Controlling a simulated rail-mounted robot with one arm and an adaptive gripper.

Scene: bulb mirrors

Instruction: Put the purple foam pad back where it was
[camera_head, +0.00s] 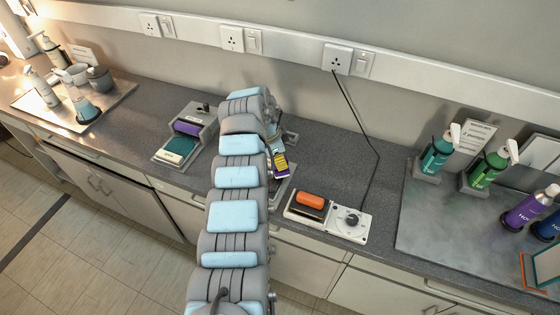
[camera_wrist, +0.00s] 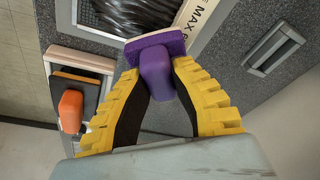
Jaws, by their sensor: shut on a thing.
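The purple foam pad (camera_wrist: 157,48) has a flat base and a rounded purple grip. My gripper (camera_wrist: 160,85) is shut on that grip between its yellow fingers, and the base sticks out beyond the fingertips. In the head view my gripper (camera_head: 279,163) is above the middle of the counter, partly hidden by my arm; a bit of purple shows at its tip. In the wrist view a light-edged plate with a dark streaked surface (camera_wrist: 122,14) and partly hidden printing lies beyond the pad. I cannot tell whether the pad touches it.
A white unit (camera_head: 352,222) with a dial and an orange-handled block (camera_head: 310,199) stands right of my gripper. A grey stand (camera_head: 207,111) with purple and teal parts is on the left. Bottles (camera_head: 437,152) stand on a grey mat at right. A cable hangs from a wall socket.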

